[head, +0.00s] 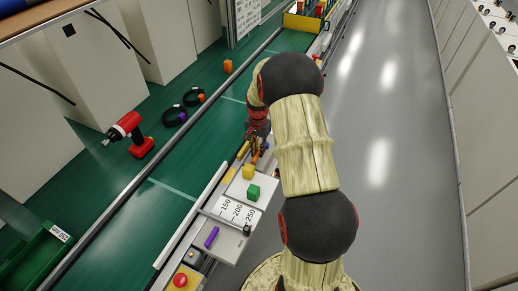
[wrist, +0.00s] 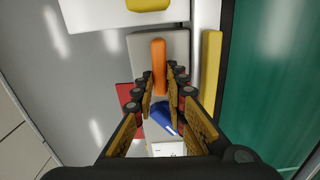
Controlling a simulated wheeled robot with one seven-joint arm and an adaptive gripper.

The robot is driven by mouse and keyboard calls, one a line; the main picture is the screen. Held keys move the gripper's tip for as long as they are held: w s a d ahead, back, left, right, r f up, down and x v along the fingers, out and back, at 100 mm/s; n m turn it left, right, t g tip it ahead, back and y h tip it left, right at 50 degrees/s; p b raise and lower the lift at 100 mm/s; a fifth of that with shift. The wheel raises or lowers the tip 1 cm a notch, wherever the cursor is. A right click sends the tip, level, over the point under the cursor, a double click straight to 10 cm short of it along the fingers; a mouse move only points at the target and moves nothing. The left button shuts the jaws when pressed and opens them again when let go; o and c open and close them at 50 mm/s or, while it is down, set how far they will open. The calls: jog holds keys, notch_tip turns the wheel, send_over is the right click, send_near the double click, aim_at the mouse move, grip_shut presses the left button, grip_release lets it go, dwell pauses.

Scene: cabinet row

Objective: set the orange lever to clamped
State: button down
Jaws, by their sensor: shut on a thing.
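The orange lever (wrist: 159,58) stands out from a grey plate (wrist: 142,44) in the wrist view. Its near end lies between the fingertips of my gripper (wrist: 161,82), which are shut on it. In the head view my gripper (head: 258,141) is down at the row of fixtures, and the orange lever (head: 256,156) shows only as a small piece beside it. The arm and fingers hide most of the lever's mount there. I cannot read any clamped mark.
A blue part (wrist: 160,114) and a red part (wrist: 124,94) lie close by the fingers. A yellow bar (wrist: 211,72) runs along the right. The grey aisle (head: 385,150) is clear.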

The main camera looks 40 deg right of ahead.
aim_at(258, 153)
jog(key=shift+w+n, duration=0.1)
jog(key=shift+n, duration=0.2)
jog(key=c, duration=1.8)
grip_release()
jog(key=shift+r, duration=0.1)
notch_tip(258, 153, up, 12)
